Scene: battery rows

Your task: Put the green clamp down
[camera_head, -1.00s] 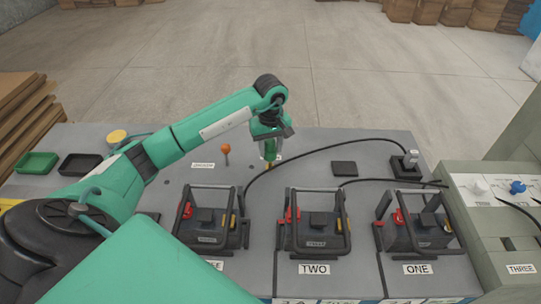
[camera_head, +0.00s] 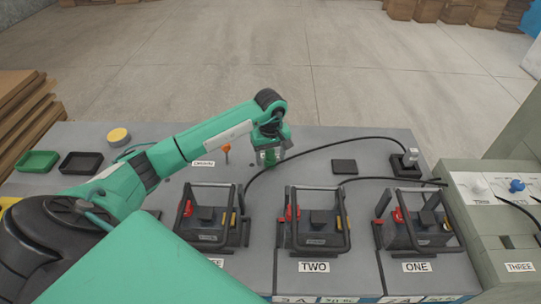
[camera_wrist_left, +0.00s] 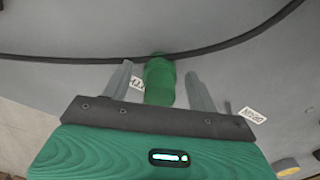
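The green clamp (camera_head: 270,157) is at the grey bench top behind the rows of batteries. It also shows in the left wrist view (camera_wrist_left: 160,82), between the fingers of my left gripper (camera_wrist_left: 160,88). Those fingers are apart, with a visible gap on each side of the clamp, so the gripper is open around it. In the head view my left gripper (camera_head: 270,146) is just above the bench, with the clamp below it; the exact contact with the bench is hard to see. My right gripper is not in view.
Three framed batteries stand in front: one at left (camera_head: 208,240), one marked TWO (camera_head: 316,244), one marked ONE (camera_head: 417,241).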

